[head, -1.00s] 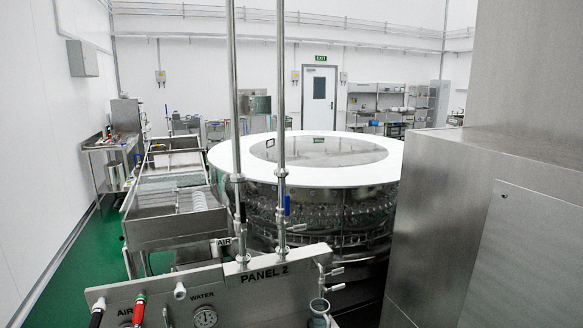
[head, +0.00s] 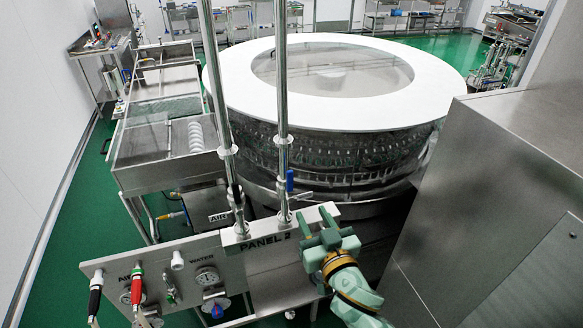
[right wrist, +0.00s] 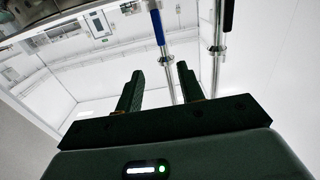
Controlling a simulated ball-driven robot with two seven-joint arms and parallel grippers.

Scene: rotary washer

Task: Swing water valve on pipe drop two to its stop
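Two vertical steel pipe drops rise from the panel. The right one (head: 282,90) carries a valve with a blue lever (head: 290,181), which hangs down along the pipe's right side. The left one (head: 216,90) has a dark lever (head: 237,196). In the right wrist view the blue lever (right wrist: 157,27) and a black lever (right wrist: 229,14) lie beyond the fingers. My right gripper (head: 312,214) is open and empty, in front of the panel's right end, below and right of the blue lever and apart from it. Its parted fingers also show in the right wrist view (right wrist: 161,80). My left gripper is out of view.
The panel marked PANEL 2 (head: 265,262) bears gauges (head: 207,277), a red-handled hose fitting (head: 137,288) and small valves. Behind it stands the round washer with a white rim (head: 225,75). A steel cabinet (head: 480,160) stands close on the right.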

